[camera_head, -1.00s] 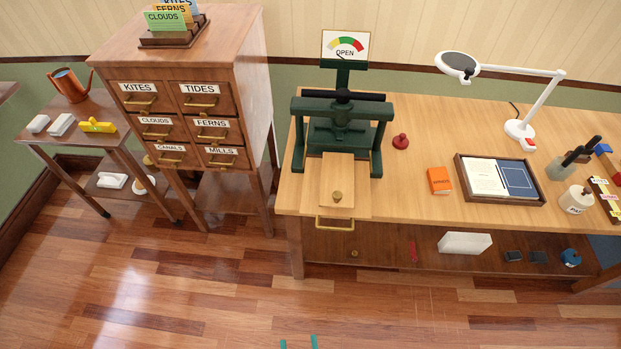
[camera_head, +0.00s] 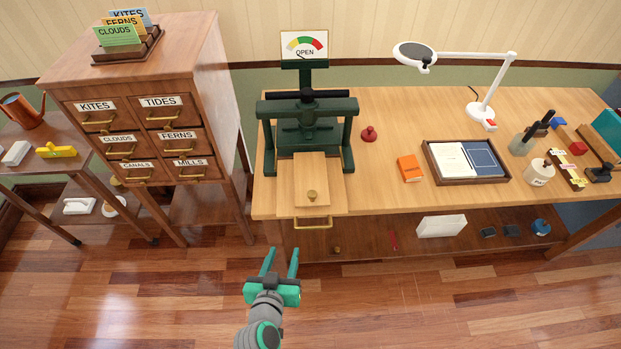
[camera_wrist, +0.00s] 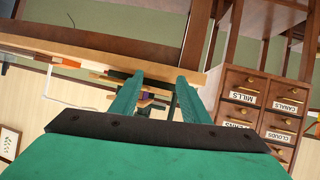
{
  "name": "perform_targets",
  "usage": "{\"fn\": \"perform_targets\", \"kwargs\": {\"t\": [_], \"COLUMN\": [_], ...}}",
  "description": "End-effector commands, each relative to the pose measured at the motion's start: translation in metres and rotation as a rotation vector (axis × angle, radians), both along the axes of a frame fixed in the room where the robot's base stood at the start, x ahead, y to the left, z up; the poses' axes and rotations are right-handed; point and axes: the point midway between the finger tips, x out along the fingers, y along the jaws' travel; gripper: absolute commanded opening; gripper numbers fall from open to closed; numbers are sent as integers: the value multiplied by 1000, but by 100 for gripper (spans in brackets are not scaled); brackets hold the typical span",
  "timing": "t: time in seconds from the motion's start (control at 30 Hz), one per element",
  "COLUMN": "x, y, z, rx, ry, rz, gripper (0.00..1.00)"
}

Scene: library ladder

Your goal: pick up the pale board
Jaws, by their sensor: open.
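The pale board (camera_head: 311,184) lies flat at the front of the green press (camera_head: 307,130) on the wooden bench, with a brass knob (camera_head: 312,196) on its top near the front end. The press sign reads OPEN. My gripper (camera_head: 280,262) is open and empty, in front of the bench and to the lower left of the board, apart from it. In the wrist view my gripper's fingers (camera_wrist: 156,84) stand apart, pointing toward the bench edge. I cannot make out the board in the wrist view.
A brass pull (camera_head: 313,223) sticks out of the bench front below the board. The card cabinet (camera_head: 140,110) stands to the left. A red knob-like object (camera_head: 369,134), an orange book (camera_head: 410,168) and a tray (camera_head: 508,178) sit on the bench to the right. Floor in front is clear.

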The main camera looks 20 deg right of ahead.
Motion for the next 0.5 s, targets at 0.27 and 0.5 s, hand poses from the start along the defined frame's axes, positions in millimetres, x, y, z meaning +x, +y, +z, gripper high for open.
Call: {"fn": "perform_targets", "kwargs": {"t": [0.27,0.5], "x": [50,59], "y": [-27,-37], "z": [67,114], "rx": [39,100], "ry": [-96,-185], "rz": [-338,-573], "gripper": [42,42]}}
